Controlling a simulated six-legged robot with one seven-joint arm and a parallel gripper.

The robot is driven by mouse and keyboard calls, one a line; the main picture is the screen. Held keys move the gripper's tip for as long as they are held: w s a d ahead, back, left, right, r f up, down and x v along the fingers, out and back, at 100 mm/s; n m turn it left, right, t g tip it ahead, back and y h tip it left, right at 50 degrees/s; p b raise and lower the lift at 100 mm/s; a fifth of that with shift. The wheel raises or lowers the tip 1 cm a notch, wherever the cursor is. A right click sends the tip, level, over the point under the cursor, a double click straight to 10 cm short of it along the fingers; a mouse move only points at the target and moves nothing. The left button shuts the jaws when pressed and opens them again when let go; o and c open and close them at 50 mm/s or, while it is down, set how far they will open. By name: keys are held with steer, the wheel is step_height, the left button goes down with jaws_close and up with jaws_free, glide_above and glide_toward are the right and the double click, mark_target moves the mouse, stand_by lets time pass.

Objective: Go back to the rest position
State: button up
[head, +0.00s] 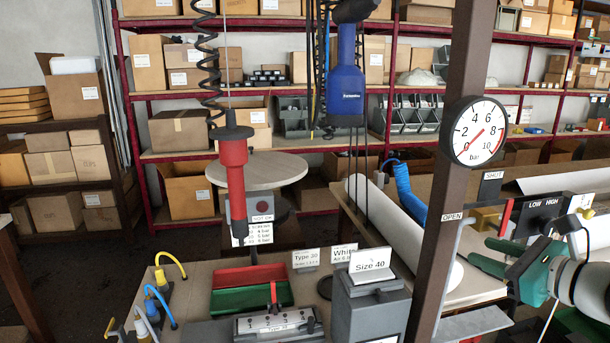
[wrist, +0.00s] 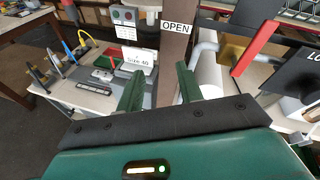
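My gripper (head: 479,250) is at the right of the head view, in front of the bench and to the right of the brown post. Its two green fingers point left and stand apart with nothing between them. In the wrist view my gripper (wrist: 160,72) also shows open and empty, with the fingers spread wide. The post and the "OPEN" label show beyond the fingertips. The rest position itself is not marked in either view.
The brown post (head: 452,170) carries a pressure gauge (head: 475,132). A red lever (wrist: 260,45) and a black LOW/HIGH box (head: 540,215) stand near my gripper. A red screwdriver (head: 234,170) and a blue one (head: 345,90) hang over the bench. Green and red bins (head: 250,298) sit below.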

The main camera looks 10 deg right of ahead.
steer(key=a+f+n+g+y, duration=0.2)
steer(key=a+f+n+g, duration=0.2)
steer(key=a+n, duration=0.6)
steer(key=s+a+f+n+g+h, duration=0.2)
steer(key=s+a+f+n+h, duration=0.1)
steer(key=a+n, duration=0.4)
steer(key=s+a+f+n+g+h, duration=0.3)
steer(key=s+a+f+n, duration=0.3)
steer(key=n, duration=0.6)
steer(key=shift+a+n, duration=0.3)
steer(key=shift+a, duration=0.85)
